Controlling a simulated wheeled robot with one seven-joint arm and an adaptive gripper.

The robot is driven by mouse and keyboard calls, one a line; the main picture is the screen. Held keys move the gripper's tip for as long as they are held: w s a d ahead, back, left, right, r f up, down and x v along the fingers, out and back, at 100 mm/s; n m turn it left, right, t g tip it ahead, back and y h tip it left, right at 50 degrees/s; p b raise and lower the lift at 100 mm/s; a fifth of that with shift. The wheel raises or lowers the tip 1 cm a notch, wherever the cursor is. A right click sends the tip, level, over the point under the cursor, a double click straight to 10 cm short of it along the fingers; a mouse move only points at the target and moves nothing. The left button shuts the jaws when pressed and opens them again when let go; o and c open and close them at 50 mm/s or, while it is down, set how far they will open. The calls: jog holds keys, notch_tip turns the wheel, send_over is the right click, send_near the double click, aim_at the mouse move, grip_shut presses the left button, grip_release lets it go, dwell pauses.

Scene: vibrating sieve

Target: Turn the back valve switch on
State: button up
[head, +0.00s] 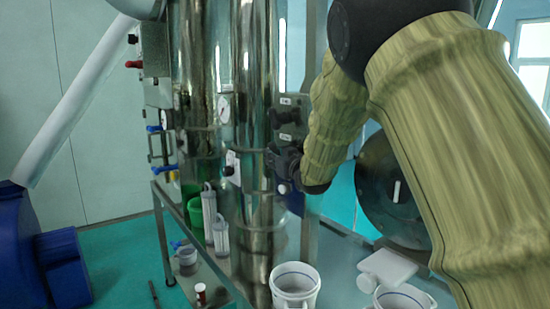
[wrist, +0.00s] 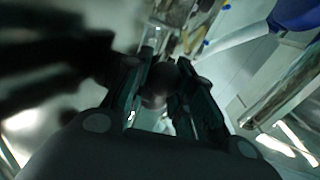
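In the head view a switch panel (head: 292,103) is fixed to the right side of the steel columns, with a dark knob (head: 285,117) on its upper part. My gripper (head: 284,163) is at the lower part of this panel and hides what is there. In the wrist view the two fingers of my gripper (wrist: 160,82) stand apart, with a dark rounded thing (wrist: 155,90) between them, possibly a knob. I cannot tell whether the fingers press on it. I cannot tell which switch is the back valve switch.
Blue-handled valves (head: 164,170) and a red handle (head: 133,64) are on the left of the columns. White buckets (head: 296,284) stand below my arm. A dark round cover (head: 390,190) is at the right. A large blue machine (head: 20,245) stands at the left.

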grip_shut()
